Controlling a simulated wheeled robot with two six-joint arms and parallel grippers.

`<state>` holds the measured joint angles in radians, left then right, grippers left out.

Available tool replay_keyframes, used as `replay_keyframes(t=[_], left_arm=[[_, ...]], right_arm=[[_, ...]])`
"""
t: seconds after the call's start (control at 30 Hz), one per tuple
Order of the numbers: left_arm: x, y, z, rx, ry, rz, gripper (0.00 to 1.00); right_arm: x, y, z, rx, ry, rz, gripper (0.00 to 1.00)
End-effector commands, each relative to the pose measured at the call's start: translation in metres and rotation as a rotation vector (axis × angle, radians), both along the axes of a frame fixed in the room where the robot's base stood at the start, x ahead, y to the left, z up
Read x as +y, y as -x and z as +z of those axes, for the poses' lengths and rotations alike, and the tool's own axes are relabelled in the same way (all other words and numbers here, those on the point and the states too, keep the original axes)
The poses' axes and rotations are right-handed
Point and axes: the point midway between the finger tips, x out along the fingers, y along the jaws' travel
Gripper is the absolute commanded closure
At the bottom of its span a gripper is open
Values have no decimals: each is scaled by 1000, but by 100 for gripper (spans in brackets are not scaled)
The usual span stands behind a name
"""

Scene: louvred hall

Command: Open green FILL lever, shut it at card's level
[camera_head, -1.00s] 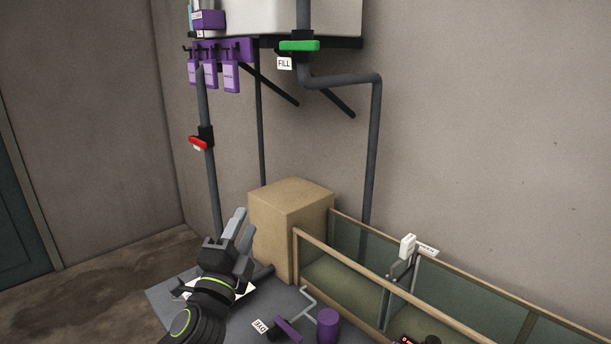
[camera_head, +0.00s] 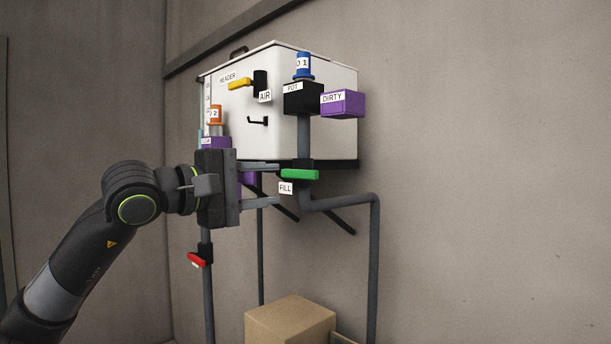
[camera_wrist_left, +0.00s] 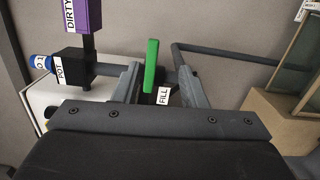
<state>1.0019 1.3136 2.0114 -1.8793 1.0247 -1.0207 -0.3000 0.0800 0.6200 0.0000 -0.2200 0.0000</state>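The green FILL lever (camera_head: 300,174) lies level on the grey pipe under the white header tank (camera_head: 335,100), with a FILL label (camera_head: 286,188) below it. My left gripper (camera_head: 277,185) is open, its two fingers pointing right, one above the other, with the tips just left of the lever. In the left wrist view the green lever (camera_wrist_left: 151,66) stands between the open fingers (camera_wrist_left: 158,84) toward their tips; I cannot tell whether they touch it. No card can be made out for certain. My right gripper is not in view.
A red lever (camera_head: 196,259) is on the left pipe. A cardboard box (camera_head: 290,322) stands below. The wall at right is clear.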

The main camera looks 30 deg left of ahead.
Motion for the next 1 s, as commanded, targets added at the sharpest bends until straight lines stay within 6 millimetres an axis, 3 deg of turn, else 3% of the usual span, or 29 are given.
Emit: replay_keyframes(t=[0.1, 0.2, 0.9, 1.0], left_arm=[[13, 3, 11, -18, -49, 67, 62], [15, 0, 14, -18, -57, 77, 62], [-17, -86, 16, -14, -49, 70, 62], [-15, -84, 11, -18, -54, 74, 62]], right_arm=[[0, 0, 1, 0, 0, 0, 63], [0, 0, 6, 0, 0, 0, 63], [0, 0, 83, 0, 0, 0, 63], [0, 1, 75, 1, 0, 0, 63]])
